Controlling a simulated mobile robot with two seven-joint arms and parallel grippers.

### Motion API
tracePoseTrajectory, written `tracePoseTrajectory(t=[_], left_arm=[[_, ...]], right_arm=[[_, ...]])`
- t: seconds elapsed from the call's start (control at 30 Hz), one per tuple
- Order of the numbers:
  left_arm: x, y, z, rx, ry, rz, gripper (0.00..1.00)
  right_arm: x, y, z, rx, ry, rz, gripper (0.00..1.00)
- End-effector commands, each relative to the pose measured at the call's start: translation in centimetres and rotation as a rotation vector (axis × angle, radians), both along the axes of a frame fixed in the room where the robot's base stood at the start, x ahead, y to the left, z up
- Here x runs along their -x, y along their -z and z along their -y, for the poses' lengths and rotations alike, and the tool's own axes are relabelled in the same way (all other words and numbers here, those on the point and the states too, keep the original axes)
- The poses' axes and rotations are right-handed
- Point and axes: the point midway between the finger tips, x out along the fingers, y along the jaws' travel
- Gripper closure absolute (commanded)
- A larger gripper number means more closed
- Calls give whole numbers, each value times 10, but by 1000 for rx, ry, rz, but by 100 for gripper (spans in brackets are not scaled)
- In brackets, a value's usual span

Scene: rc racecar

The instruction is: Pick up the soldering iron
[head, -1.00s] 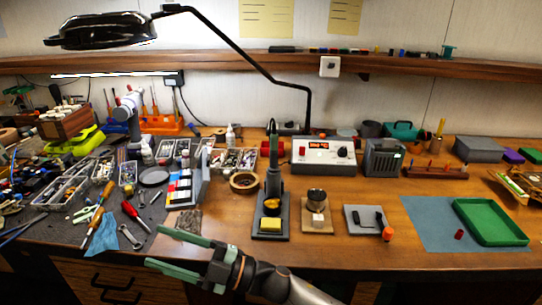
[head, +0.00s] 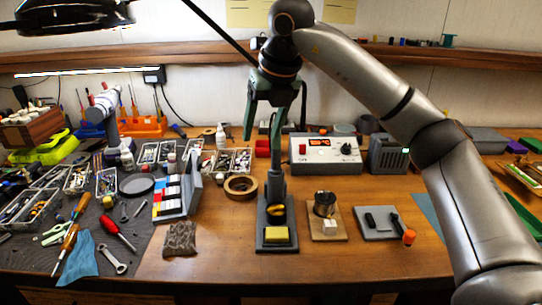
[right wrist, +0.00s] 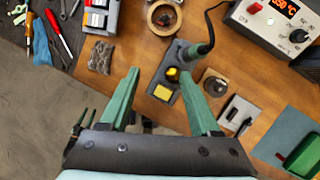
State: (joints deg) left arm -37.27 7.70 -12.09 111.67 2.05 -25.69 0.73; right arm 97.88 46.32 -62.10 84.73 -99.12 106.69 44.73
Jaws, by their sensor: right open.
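The soldering iron (head: 274,140) stands handle-up in its grey stand (head: 275,240), which has a yellow sponge at the front. It also shows in the right wrist view (right wrist: 198,49), with its cord running from the handle. My right gripper (head: 276,125) points down, open and empty, with its two green fingers on either side of the handle in the head view. In the right wrist view, the gripper (right wrist: 160,73) has its fingertips in front of the iron, apart from it. My left gripper is not in view.
A soldering station (head: 325,150) stands behind the stand. A tape roll (head: 241,186) lies to its left, and a small tin (head: 324,204) on a wooden base to its right. Tools and part trays crowd the left.

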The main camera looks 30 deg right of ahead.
Motion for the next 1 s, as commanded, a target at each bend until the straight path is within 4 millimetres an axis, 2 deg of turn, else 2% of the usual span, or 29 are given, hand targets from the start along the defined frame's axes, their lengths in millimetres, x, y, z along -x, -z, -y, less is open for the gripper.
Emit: tracePoseTrajectory(t=[0.03, 0.1, 0.23, 0.5, 0.77, 1.0], left_arm=[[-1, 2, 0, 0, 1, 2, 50], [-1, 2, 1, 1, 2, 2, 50], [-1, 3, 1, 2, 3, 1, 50], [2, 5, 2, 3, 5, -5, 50], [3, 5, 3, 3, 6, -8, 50], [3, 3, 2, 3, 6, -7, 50]], right_arm=[[3, -11, 16, 34, 50, 15, 36], [7, -22, 31, 69, 101, 22, 36], [9, -24, 44, 97, 146, 25, 36], [-8, 19, 49, 98, 147, 24, 36], [-16, 40, 52, 98, 145, 26, 36], [-27, 73, 55, 98, 145, 24, 36]])
